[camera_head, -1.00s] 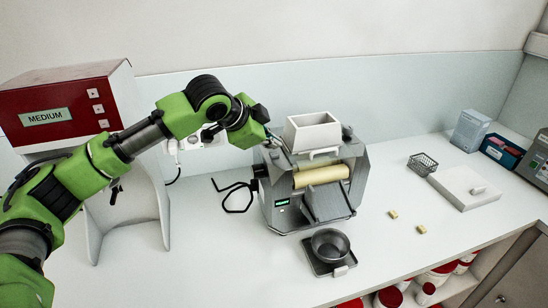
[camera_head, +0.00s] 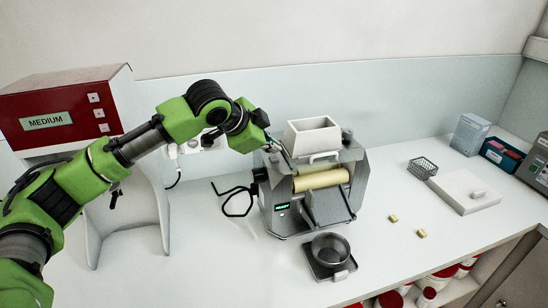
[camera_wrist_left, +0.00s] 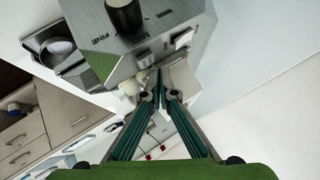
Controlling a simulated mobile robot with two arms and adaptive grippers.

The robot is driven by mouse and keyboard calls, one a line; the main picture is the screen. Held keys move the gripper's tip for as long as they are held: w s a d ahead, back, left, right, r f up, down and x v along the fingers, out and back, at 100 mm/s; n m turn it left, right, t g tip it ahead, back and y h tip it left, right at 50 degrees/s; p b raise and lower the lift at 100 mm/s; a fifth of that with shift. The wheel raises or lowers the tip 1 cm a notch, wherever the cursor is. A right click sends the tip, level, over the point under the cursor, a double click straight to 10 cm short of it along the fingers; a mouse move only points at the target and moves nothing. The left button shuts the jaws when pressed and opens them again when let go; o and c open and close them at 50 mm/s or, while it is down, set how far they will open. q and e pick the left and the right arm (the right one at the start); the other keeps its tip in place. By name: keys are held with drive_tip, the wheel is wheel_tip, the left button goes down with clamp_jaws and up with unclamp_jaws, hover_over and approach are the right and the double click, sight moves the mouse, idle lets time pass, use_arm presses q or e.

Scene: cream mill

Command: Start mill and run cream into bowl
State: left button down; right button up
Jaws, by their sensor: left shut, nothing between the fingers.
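The grey metal mill (camera_head: 284,221) stands on the counter with a white hopper (camera_head: 313,138) on top, cream-coloured rollers (camera_head: 322,179) and a sloping apron (camera_head: 327,207) in front. A small green display (camera_head: 283,206) is lit. A dark round bowl (camera_head: 330,250) sits on a black tray (camera_head: 318,269) below the apron; it also shows in the left wrist view (camera_wrist_left: 60,47). My left gripper (camera_wrist_left: 160,78) is shut and empty, its tips close to the mill's side, near a black knob (camera_wrist_left: 125,15) and a pale switch (camera_wrist_left: 183,38). Contact cannot be told.
A red machine marked MEDIUM (camera_head: 60,105) stands at the left. A black cable (camera_head: 237,200) lies left of the mill. Two small yellow pieces (camera_head: 393,218), a wire basket (camera_head: 422,166) and a white board (camera_head: 465,192) lie right of it. The counter between them is clear.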

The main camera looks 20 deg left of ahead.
use_arm(q)
drive_tip(key=shift+f, duration=0.1)
idle(0.3)
drive_tip(key=shift+f+p, duration=0.25)
drive_tip(key=shift+p, duration=0.05)
drive_tip(key=shift+f, duration=0.5)
idle(0.7)
drive_tip(key=shift+r+p, duration=0.85)
drive_tip(key=shift+p, duration=0.35)
